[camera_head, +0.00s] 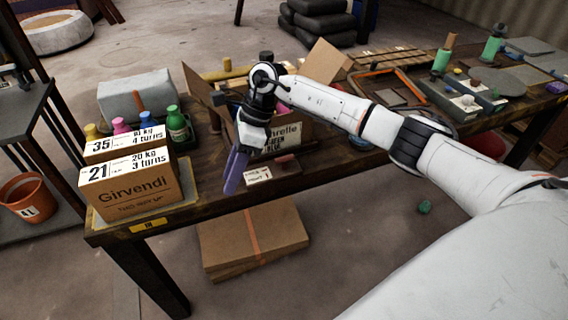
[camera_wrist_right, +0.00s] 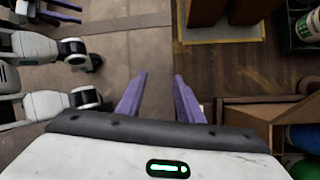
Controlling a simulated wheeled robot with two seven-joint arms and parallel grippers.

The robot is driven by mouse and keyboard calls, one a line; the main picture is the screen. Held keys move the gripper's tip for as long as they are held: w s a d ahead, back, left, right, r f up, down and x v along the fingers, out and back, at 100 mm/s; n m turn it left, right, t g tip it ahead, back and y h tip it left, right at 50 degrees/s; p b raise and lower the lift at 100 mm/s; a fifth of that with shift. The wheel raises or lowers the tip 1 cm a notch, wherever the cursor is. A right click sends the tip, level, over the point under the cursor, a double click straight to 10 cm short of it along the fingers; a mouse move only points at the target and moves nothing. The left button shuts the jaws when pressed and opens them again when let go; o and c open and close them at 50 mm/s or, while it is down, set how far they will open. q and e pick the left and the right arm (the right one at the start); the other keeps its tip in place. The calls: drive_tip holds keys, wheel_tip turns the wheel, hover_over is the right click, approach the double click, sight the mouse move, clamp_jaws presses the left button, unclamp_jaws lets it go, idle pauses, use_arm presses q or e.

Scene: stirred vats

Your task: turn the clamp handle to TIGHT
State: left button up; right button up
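My right gripper (camera_head: 236,172) hangs over the front edge of the wooden table (camera_head: 145,222), with its purple fingers pointing down. In the right wrist view its fingers (camera_wrist_right: 160,76) are apart with nothing between them. A small white card (camera_head: 258,177) with tiny print is at the table's front edge, just right of the fingers. A reddish block (camera_head: 286,162) lies beside it. I cannot make out the clamp handle; it may be hidden behind my right gripper and forearm. My left gripper (camera_wrist_right: 61,11) shows only in the right wrist view, top left, with its purple fingers apart.
Two labelled boxes (camera_head: 130,195) stand on a mat at the table's left end, with several bottles (camera_head: 177,124) behind. An open cardboard box (camera_head: 292,134) is behind my right gripper. Trays and green bottles (camera_head: 490,48) fill the right side. Flat cartons (camera_head: 252,235) lie below the table.

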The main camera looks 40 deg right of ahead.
sight(284, 157)
drive_tip(key=d+r+h, duration=0.1)
drive_tip(key=d+r, duration=0.1)
drive_tip(key=d, duration=0.3)
drive_tip(key=w+d+r+h, duration=0.1)
drive_tip(key=d+h, duration=0.1)
drive_tip(key=d, duration=0.3)
drive_tip(key=d+r+h, duration=0.2)
drive_tip(key=d, duration=0.3)
drive_tip(key=shift+w+d+r+b, duration=0.3)
drive_tip(key=shift+d+b, duration=0.1)
drive_tip(key=shift+d+f, duration=0.15)
drive_tip(key=shift+f, duration=0.1)
wheel_tip(284, 157, down, 9)
drive_tip(key=shift+f, duration=0.2)
